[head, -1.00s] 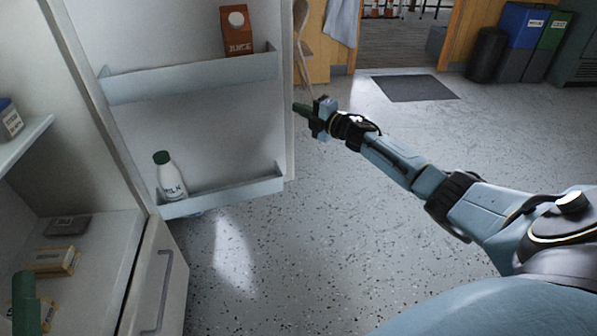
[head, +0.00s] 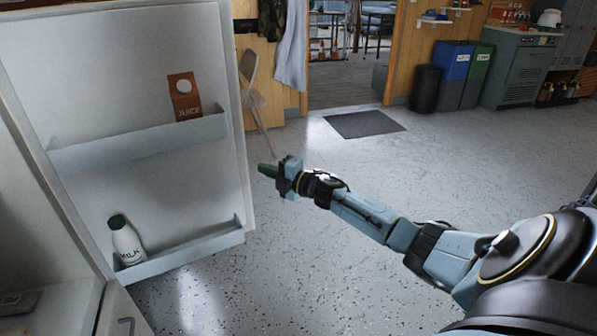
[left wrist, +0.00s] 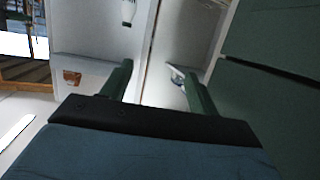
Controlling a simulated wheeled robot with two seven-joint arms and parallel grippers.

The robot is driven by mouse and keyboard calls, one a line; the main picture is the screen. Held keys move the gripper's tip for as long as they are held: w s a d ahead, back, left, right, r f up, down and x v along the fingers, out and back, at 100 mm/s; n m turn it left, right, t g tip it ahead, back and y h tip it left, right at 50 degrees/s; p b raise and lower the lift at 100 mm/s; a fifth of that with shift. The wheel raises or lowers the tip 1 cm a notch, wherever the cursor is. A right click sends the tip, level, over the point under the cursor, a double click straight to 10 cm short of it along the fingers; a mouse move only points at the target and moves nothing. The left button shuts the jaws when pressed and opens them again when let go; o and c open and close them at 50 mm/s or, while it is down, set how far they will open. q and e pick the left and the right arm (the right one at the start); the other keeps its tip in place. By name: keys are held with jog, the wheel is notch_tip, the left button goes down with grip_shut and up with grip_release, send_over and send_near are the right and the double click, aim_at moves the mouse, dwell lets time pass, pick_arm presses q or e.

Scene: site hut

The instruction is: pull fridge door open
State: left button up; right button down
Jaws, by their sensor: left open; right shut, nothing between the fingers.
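The fridge door (head: 150,85) stands wide open on the left of the head view, its inner side facing me. Its upper shelf holds a juice carton (head: 185,97) and its lower shelf a milk bottle (head: 126,241). My right gripper (head: 266,170) is shut and empty, just right of the door's free edge; whether it touches the door I cannot tell. My left gripper is outside the head view now. In the left wrist view my left gripper (left wrist: 160,88) is open, its two green fingers apart, with pale fridge surfaces beyond them.
The fridge interior (head: 40,215) is at the left edge. A dark mat (head: 364,124), a black bin (head: 426,89) and blue and green bins (head: 453,73) stand farther back. The speckled floor is clear.

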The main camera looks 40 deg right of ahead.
pick_arm(q)
jog(key=s+a+f+g+y+p, duration=0.2)
jog(key=s+a+f+g, duration=0.1)
jog(key=s+f+g, duration=0.3)
jog(key=shift+a+f+g, duration=0.2)
jog(key=shift+f+g, duration=0.1)
jog(key=shift+f, duration=0.55)
pick_arm(e)
jog(key=s+d, duration=0.4)
jog(key=s, duration=0.3)
